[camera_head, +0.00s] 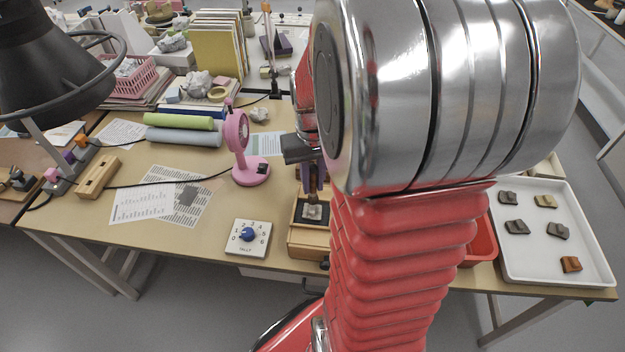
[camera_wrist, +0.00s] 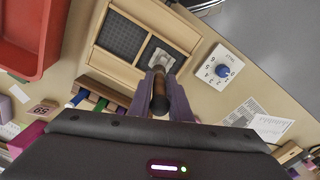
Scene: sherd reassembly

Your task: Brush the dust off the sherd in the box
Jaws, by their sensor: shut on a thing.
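My gripper (camera_wrist: 160,98) is shut on the brush (camera_wrist: 160,106), whose dark brown, rounded handle end faces the wrist camera between the purple fingers. In the head view my gripper (camera_head: 313,180) points down over the wooden box (camera_head: 308,245), partly hidden by my arm. The sherd (camera_head: 312,213) is a small pale grey piece on a dark pad in the box. The sherd (camera_wrist: 164,58) also shows in the wrist view, just past the fingertips. The brush tip is close above the sherd; whether it touches, I cannot tell. Dust is too small to make out.
A white dial plate with a blue knob (camera_head: 248,237) lies left of the box. A pink fan (camera_head: 243,150) stands behind it. A red bin (camera_head: 482,240) and a white tray (camera_head: 550,265) with several sherds are at the right. Papers lie on the left.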

